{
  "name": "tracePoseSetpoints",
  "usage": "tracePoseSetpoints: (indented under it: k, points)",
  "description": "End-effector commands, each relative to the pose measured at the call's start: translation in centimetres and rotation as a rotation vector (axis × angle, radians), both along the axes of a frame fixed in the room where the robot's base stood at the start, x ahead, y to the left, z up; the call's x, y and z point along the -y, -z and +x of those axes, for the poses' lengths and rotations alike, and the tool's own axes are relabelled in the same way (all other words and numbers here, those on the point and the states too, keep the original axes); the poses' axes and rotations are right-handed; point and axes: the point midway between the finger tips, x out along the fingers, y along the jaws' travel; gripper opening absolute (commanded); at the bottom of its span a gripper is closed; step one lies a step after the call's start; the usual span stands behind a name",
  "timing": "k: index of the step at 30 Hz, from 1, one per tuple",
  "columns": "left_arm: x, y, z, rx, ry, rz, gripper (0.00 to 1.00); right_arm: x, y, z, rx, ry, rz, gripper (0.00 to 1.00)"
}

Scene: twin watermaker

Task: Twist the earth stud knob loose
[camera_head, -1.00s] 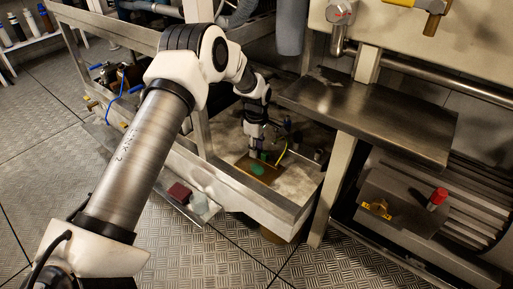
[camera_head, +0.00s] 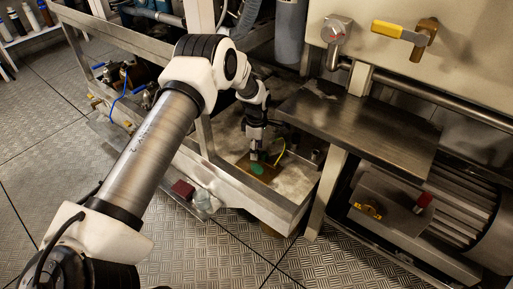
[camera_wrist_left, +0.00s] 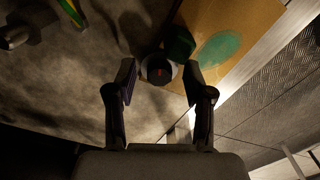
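In the left wrist view a round dark knob (camera_wrist_left: 158,69) with a small reddish mark lies just beyond and between my left fingertips; it seems to be the earth stud knob. A dark green piece (camera_wrist_left: 180,44) sits against it. My left gripper (camera_wrist_left: 160,78) is open, with a clear gap between its fingers and nothing held. In the head view the left gripper (camera_head: 254,156) points down into the metal tray, just above a brown plate (camera_head: 268,179) with a green patch (camera_head: 257,169). The knob is hidden there by the gripper. My right gripper is not in view.
A yellow-green cable (camera_head: 281,151) rises beside the gripper. The tray's raised metal rim (camera_head: 268,211) and a steel shelf (camera_head: 365,125) are close by on the front and right. A red block (camera_head: 182,189) lies on the outer ledge.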

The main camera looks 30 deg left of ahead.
Motion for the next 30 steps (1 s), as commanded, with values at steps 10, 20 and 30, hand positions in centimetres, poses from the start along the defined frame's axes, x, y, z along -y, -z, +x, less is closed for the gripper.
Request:
tracePoseSetpoints:
  k: [10, 20, 30]
  points:
    - [0.0, -2.9, 0.1, 0.003, 0.001, 0.0, 0.52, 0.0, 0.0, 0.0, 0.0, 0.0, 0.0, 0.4]
    - [0.0, -10.7, 0.1, 0.003, 0.0, 0.0, 0.52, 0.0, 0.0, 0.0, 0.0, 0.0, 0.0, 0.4]
    - [0.0, -12.0, 0.0, 0.0, 0.0, 0.0, 0.52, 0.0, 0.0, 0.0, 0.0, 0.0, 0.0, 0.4]
